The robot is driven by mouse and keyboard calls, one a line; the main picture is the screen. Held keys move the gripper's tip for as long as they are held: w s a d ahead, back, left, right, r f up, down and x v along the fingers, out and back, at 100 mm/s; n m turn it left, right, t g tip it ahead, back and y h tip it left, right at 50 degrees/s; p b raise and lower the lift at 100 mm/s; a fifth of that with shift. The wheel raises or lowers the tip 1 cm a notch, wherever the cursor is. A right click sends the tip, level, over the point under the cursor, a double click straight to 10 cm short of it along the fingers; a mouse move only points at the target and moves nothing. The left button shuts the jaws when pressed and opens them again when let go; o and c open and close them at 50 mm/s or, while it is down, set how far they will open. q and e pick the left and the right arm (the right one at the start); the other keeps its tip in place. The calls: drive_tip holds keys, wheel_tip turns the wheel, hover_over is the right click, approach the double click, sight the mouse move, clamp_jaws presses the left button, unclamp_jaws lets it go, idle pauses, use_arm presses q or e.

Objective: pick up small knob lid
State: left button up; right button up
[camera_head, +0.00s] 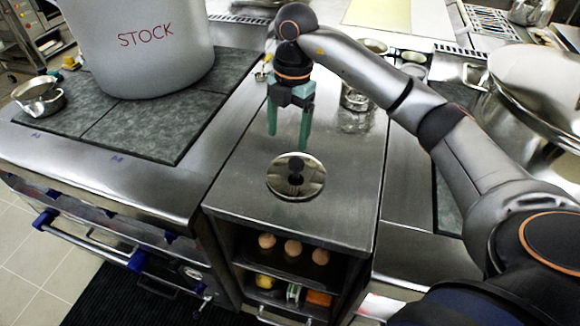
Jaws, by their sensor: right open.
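The small knob lid (282,186) is a round, shiny metal lid with a dark knob (295,172) in its middle. It lies on the steel counter (240,190), near the counter's front edge. My right gripper (288,134) is open, with its green fingers pointing down. It is above the counter, a little behind the lid in the picture, and holds nothing. The gap between fingers and counter is hard to judge. My left gripper is not in the picture.
A large pot marked STOCK (145,45) stands on the dark stove top at left, beside a small metal pan (40,96). A big shiny pot (530,100) is at right. Eggs (293,248) sit on a shelf below. The counter around the lid is clear.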

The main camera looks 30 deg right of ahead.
sight(296, 162)
drive_tip(key=shift+m+h, duration=0.4)
drive_tip(key=shift+h, duration=0.1)
drive_tip(key=f, duration=0.3)
drive_tip(key=d+f, duration=0.1)
drive_tip(key=f, duration=0.3)
drive_tip(key=d+f, duration=0.1)
drive_tip(key=f, duration=0.3)
drive_tip(key=shift+w+d+f+p, duration=0.1)
drive_tip(key=shift+w+d+p, duration=0.05)
drive_tip(key=shift+d+p, duration=0.15)
drive_tip(key=shift+c, duration=0.3)
clamp_jaws()
